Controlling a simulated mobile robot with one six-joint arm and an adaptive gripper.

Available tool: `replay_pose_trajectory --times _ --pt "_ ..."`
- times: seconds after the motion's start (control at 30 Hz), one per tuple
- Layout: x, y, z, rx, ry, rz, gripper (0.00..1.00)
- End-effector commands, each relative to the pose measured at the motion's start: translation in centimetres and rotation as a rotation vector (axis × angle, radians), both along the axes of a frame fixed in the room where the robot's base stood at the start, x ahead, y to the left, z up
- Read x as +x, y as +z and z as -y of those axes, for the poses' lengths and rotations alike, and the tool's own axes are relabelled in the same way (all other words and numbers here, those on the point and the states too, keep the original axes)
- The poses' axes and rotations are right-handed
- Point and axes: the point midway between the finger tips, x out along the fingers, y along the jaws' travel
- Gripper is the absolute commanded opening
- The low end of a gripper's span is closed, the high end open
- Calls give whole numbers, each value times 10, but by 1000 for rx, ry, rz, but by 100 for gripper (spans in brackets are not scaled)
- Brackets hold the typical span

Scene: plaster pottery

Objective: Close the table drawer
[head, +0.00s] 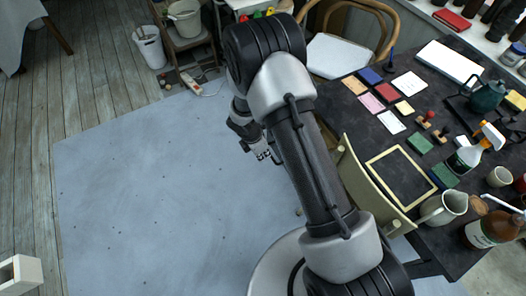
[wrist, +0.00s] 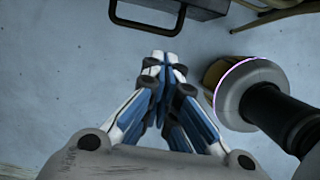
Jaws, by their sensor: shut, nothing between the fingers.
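The dark table (head: 440,100) stands on the right in the head view, and no drawer shows there. In the wrist view, a dark U-shaped handle (wrist: 145,30) juts from a grey-black box-like part (wrist: 208,6) at the top edge. This may be the drawer, but most of it is cut off, so I cannot tell how far out it is. My gripper (wrist: 163,60) is shut and empty, its fingertips appearing just below the handle in the picture, with no clear contact. My gripper (head: 263,155) also shows in the head view, over the pale floor left of the table.
A cream chair back (head: 370,190) stands against the table's near side, behind my arm. A wooden chair (head: 345,50) is at its far side. A jug (head: 444,208) and brown bottle (head: 490,230) stand near the table's edge. The blue-grey floor (head: 150,190) on the left is clear.

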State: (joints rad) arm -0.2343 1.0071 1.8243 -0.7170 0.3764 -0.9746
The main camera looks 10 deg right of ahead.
Motion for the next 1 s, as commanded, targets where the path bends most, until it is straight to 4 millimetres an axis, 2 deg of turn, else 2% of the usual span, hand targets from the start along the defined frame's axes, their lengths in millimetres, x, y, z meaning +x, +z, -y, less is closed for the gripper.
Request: replay_pose_trajectory --times 0.03,0.1,0.27,0.4,0.53,1.0 --pt "0 -17 3 -1 -2 -3 0" --pt "1 -32 7 -1 -2 -3 0" --pt "5 -59 16 0 -3 0 0" --pt "12 -54 38 0 -6 1 0" --pt "15 -53 47 0 -4 1 0" --pt "16 -52 52 0 -3 0 0"
